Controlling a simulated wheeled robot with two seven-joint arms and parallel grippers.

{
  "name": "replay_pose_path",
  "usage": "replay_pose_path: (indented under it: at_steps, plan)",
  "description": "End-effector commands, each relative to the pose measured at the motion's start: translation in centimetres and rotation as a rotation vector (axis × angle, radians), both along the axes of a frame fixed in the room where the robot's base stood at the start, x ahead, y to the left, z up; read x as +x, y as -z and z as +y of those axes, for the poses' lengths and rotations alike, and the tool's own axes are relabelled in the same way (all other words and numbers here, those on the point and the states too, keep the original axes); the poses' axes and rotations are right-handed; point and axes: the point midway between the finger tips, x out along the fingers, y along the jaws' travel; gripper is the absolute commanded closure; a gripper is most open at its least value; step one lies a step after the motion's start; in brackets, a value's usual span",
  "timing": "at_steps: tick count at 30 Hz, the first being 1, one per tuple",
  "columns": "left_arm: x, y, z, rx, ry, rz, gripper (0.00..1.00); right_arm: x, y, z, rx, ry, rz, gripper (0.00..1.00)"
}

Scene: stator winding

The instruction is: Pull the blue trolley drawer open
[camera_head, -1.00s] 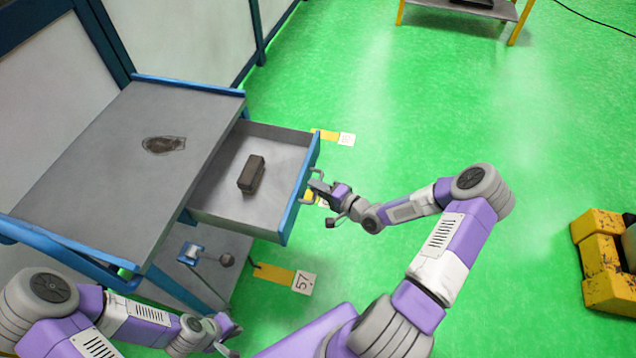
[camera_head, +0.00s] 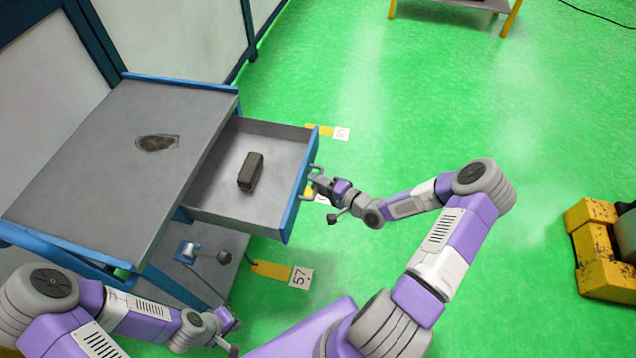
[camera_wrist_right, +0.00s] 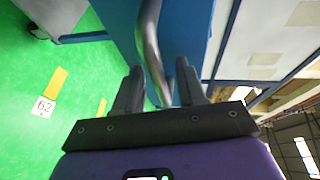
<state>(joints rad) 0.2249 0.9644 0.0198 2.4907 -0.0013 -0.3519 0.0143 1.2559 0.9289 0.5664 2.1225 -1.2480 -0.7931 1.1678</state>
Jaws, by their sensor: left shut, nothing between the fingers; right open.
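The blue trolley (camera_head: 105,155) stands at the left in the head view with a grey top. Its drawer (camera_head: 232,207) is pulled out to the right and has a blue front (camera_head: 299,197). A dark block (camera_head: 250,171) lies inside the drawer. My right gripper (camera_head: 320,180) is open at the drawer handle (camera_head: 312,172). In the right wrist view the handle bar (camera_wrist_right: 152,45) runs down towards the space between the open fingers (camera_wrist_right: 160,90). My left gripper (camera_head: 236,336) is shut and empty at the bottom, below the trolley's front corner.
A lower trolley shelf (camera_head: 205,270) holds a small tool with a dark knob (camera_head: 223,257). Yellow floor tags (camera_head: 272,270) lie by the trolley. A yellow machine (camera_head: 598,250) stands at the right edge. Green floor (camera_head: 440,100) beyond my right arm is clear.

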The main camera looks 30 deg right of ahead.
Motion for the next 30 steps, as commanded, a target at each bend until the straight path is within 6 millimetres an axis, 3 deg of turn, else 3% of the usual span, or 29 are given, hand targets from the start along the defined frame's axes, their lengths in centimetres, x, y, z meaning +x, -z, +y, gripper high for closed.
replay_pose_path:
  at_steps: [5,16,30]
  plan:
    - [0.0,-0.4,0.0,0.0,0.0,0.0,1.0,-1.1,-0.3,-0.5,-0.001,0.002,0.002,0.6]
    - [0.0,-1.8,0.0,0.0,0.0,0.0,1.0,-6.2,-1.3,-2.7,-0.001,0.002,0.001,0.6]
    - [0.0,-1.9,0.0,0.0,0.0,0.0,1.0,-6.9,-1.4,-2.8,0.0,0.0,0.0,0.6]
